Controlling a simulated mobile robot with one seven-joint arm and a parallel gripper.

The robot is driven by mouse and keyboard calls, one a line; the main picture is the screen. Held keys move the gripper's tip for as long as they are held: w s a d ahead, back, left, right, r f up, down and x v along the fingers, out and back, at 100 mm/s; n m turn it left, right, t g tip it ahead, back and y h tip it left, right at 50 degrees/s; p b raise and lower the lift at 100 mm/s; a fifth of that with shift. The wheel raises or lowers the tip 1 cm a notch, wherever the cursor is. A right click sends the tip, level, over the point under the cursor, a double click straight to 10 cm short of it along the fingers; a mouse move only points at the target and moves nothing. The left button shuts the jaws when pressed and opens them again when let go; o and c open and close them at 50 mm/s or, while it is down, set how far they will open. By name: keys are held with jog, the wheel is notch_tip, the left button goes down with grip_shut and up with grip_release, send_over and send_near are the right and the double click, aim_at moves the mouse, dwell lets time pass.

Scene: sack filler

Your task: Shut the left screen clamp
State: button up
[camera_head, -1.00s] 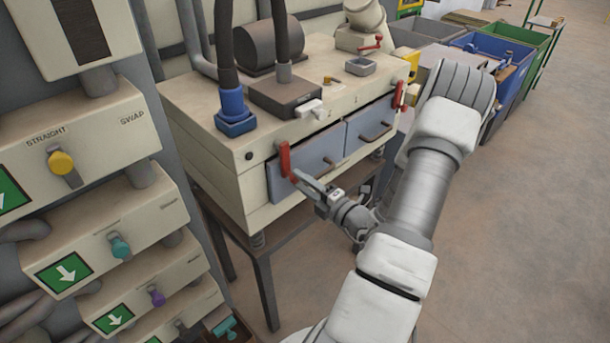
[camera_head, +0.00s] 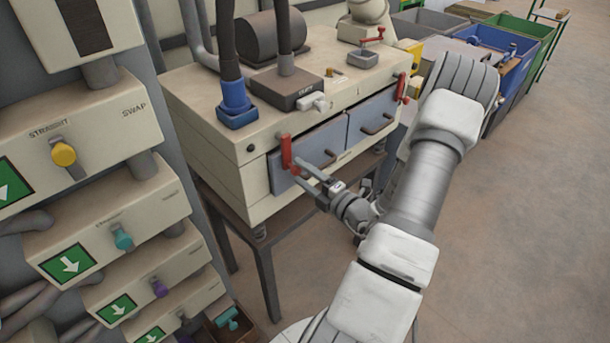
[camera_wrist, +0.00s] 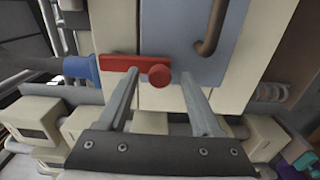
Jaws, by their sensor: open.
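The left screen clamp is a red lever (camera_head: 286,151) at the left edge of the left blue-grey screen panel (camera_head: 312,160) on the front of the cream machine. In the head view it stands upright. In the wrist view the red clamp (camera_wrist: 122,63) lies across the picture with its round red knob near the panel's edge. My gripper (camera_head: 301,170) is open just in front of the clamp. In the wrist view my gripper (camera_wrist: 170,88) has its fingers on either side of the knob. I cannot tell whether a finger touches the clamp.
Another red clamp (camera_head: 401,87) is at the right end of the right panel (camera_head: 372,115). The panels carry brown handles, one (camera_head: 327,158) close to my fingers. A column of cream boxes with coloured knobs (camera_head: 63,154) stands at left. Open floor (camera_head: 530,220) lies at right.

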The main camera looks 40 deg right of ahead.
jog(key=shift+s, duration=0.15)
jog(key=s+d+b, duration=0.1)
jog(key=s+b, duration=0.1)
jog(key=s, duration=1.5)
jog(key=shift+d, duration=0.15)
